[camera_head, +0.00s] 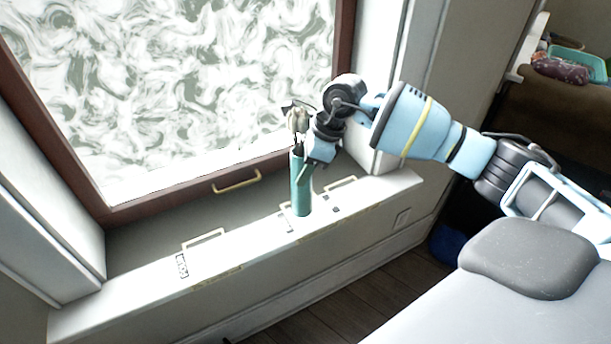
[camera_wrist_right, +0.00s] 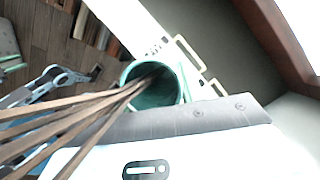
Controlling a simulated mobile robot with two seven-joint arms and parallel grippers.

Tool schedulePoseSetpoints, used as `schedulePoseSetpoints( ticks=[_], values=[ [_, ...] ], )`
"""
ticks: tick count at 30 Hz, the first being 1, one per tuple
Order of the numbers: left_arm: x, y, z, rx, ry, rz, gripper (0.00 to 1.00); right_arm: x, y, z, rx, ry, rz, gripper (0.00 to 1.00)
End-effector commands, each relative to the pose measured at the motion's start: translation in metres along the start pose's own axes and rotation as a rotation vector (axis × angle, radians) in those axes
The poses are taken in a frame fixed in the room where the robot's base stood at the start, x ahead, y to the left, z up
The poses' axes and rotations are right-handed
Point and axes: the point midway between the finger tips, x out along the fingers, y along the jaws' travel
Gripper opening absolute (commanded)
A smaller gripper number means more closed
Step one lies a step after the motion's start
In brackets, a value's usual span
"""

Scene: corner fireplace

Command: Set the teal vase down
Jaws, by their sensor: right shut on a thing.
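The teal vase (camera_head: 300,184) stands upright over the white windowsill (camera_head: 240,252), near the sill's right part. Its base is at or very near the sill; I cannot tell whether they touch. A pale flower (camera_head: 297,119) and dark stems rise from it. My right gripper (camera_head: 304,176) is shut on the vase at its upper right side. In the right wrist view the vase's round mouth (camera_wrist_right: 134,70) shows beside a flat grey finger, with brown stems coming out to the left. My left gripper is not in view in the head view.
Yellowish handle-shaped outlines (camera_head: 203,238) and small dark marks lie along the sill. The brown-framed window (camera_head: 180,188) is close behind the vase. A teal basket (camera_head: 577,64) and a purple patterned item (camera_head: 560,70) are at the upper right.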

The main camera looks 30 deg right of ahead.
Motion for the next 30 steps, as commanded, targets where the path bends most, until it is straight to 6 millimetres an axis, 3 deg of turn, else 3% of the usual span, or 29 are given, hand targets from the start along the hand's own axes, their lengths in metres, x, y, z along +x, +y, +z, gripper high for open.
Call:
schedulePoseSetpoints(
  ticks=[9,18,30],
  values=[
    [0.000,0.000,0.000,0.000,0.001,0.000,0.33,0.000,-0.009,-0.001,-0.001,-0.002,0.000,0.00],
    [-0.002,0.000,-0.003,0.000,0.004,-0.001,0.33,0.029,-0.009,-0.014,0.002,-0.001,0.002,0.00],
    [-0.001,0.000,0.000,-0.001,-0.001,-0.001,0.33,0.035,-0.009,-0.016,0.001,-0.002,0.001,0.00]
  ],
)
